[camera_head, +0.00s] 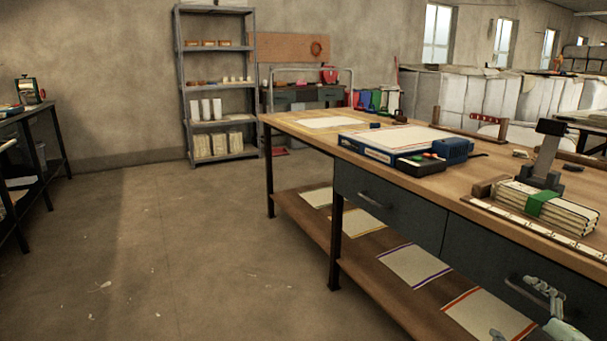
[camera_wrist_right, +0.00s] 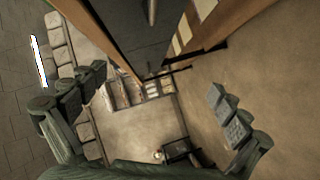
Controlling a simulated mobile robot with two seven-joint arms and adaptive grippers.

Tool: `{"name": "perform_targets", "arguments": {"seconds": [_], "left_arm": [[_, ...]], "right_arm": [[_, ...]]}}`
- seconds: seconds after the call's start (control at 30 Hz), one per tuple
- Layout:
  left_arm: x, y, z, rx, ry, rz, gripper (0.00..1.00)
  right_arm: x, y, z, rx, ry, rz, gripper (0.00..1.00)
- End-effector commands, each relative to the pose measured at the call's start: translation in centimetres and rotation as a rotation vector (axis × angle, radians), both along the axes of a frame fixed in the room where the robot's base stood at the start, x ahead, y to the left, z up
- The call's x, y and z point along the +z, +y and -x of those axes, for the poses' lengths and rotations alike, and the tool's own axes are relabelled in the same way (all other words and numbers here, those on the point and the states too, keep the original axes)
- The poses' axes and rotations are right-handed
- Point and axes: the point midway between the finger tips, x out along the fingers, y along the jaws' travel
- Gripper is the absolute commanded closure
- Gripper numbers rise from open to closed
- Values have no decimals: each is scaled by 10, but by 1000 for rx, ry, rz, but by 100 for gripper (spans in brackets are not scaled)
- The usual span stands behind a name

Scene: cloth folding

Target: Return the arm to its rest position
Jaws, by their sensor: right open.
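My right gripper (camera_head: 514,308) is at the lower right of the head view, in front of the workbench drawers and below the bench top. In the right wrist view my right gripper (camera_wrist_right: 158,98) has its two fingers spread wide, with nothing between them. My left gripper is not in view. The workbench (camera_head: 465,190) has a wooden top and dark drawers. A flat white sheet (camera_head: 330,122) lies at its far end. A banded stack (camera_head: 512,197) lies near the right front edge, with a green band around it.
A blue box with a white top (camera_head: 385,140) sits mid-bench. Sheets with coloured edges (camera_head: 415,265) lie on the bench's lower shelf. A drawer handle (camera_head: 525,290) is close to my right gripper. A metal rack (camera_head: 185,105) stands against the wall. The floor (camera_head: 180,250) left of the bench is clear.

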Motion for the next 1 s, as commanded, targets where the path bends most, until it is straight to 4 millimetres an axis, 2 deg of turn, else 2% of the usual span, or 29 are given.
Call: {"name": "perform_targets", "arguments": {"seconds": [0.03, 0.13, 0.2, 0.3, 0.4, 0.5, 0.63, 0.77, 1.0], "left_arm": [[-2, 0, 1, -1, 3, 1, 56], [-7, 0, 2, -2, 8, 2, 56], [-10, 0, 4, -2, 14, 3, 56], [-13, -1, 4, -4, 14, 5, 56], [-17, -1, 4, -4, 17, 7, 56], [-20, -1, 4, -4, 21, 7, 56], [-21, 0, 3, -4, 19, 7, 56], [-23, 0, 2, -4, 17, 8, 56], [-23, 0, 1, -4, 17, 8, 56]], "right_arm": [[-37, 0, 18, -99, 70, -94, 0], [-102, 6, 57, -273, 218, -239, 0], [-144, 20, 89, -378, 329, -332, 0], [-194, 49, 136, -509, 489, -452, 0], [-230, 85, 179, -605, 640, -551, 0], [-252, 116, 212, -672, 759, -621, 0], [-264, 142, 238, -716, 854, -672, 0], [-268, 151, 246, -729, 885, -686, 0], [-268, 150, 246, -729, 885, -684, 0]]}}
